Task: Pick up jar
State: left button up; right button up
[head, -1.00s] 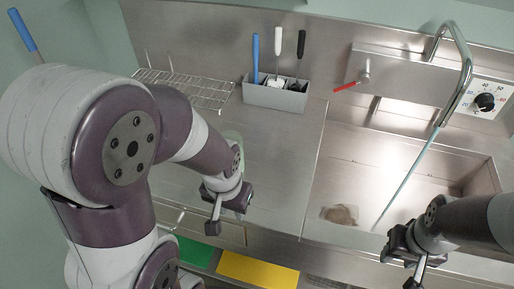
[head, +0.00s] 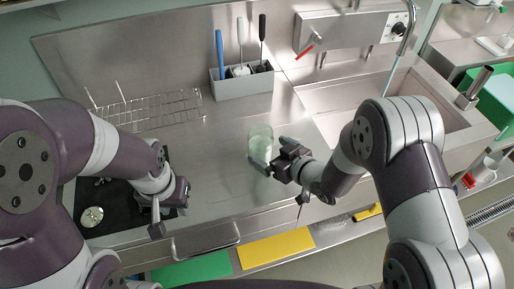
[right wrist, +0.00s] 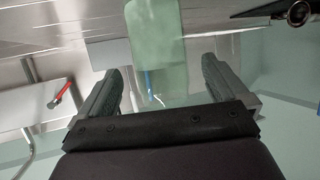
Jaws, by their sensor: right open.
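A clear, pale green glass jar (head: 260,139) stands upright on the steel counter in front of the utensil holder. My right gripper (head: 273,158) is at the jar's near right side, open, with its fingers towards the jar. In the right wrist view the jar (right wrist: 156,45) shows between the two spread fingers (right wrist: 161,72), with a gap on each side. I cannot tell how far it is between them. My left gripper (head: 168,208) hangs at the left by the counter's front edge, away from the jar; its finger opening is unclear.
A grey holder (head: 243,88) with utensils stands behind the jar. A wire rack (head: 160,108) is at the back left and a black mat (head: 105,215) at the front left. The sink (head: 430,108) is to the right. Counter left of the jar is clear.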

aim_at(270, 153)
jog(key=w+a+f, duration=0.2)
jog(key=w+f, duration=0.1)
jog(key=shift+w+p, duration=0.15)
jog(key=shift+p, duration=0.25)
jog(key=shift+w+a+f, duration=0.1)
jog(key=shift+w+a, duration=0.1)
jog(key=shift+a, duration=0.3)
jog(key=shift+s+d, duration=0.1)
jog(key=shift+d, duration=0.1)
jog(key=c, duration=1)
jog(key=shift+c, duration=0.7)
jog(key=shift+a, duration=0.1)
jog(key=shift+r, duration=0.2)
